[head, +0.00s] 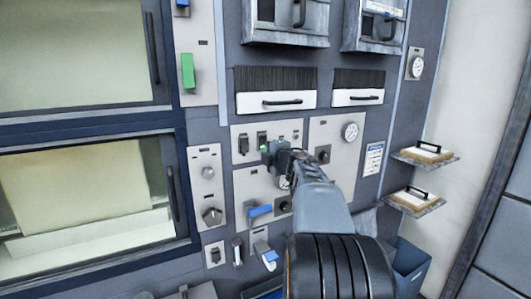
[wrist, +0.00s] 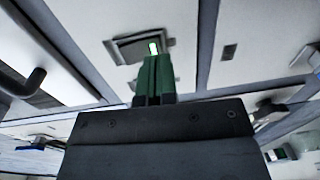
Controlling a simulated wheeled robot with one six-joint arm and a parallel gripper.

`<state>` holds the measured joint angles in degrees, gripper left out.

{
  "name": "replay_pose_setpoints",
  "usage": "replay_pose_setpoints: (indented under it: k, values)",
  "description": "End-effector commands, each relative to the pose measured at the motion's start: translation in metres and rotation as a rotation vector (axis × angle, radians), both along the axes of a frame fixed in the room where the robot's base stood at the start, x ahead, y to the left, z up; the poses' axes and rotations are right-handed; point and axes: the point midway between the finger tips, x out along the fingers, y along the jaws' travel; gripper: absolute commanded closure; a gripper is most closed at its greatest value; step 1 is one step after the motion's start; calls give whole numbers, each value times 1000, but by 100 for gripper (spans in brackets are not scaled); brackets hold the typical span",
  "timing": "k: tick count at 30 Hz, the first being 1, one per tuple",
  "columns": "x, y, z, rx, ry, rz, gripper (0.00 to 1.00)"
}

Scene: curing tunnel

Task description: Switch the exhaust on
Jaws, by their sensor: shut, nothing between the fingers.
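My gripper (head: 268,151) is in front of the upper control plate in the head view, its fingers shut and empty. In the wrist view my gripper (wrist: 155,60) has its two green-looking fingertips together at a dark switch (wrist: 128,48) set in a pale panel. I cannot tell whether the fingertips touch the switch. In the head view two dark rocker switches, a left one (head: 243,145) and a right one (head: 262,138), sit side by side. No label naming the exhaust is readable.
A round gauge (head: 350,131) and a dark knob (head: 322,153) are to the right. Two small shelves, upper (head: 440,161) and lower (head: 424,208), jut out at the right.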

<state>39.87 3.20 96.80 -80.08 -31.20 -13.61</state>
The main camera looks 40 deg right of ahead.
Motion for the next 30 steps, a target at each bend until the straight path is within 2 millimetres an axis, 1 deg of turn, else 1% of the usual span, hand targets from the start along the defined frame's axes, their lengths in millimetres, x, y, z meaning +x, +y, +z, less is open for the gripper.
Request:
replay_pose_setpoints:
  k: [6,10,15,21,30]
  values:
    - [-40,8,-8,-3,-1,-2,100]
    - [-62,17,-11,-4,0,9,100]
    - [-86,22,-14,-2,0,11,100]
    - [-104,23,-15,0,0,9,100]
    - [-108,23,-15,-1,1,10,100]
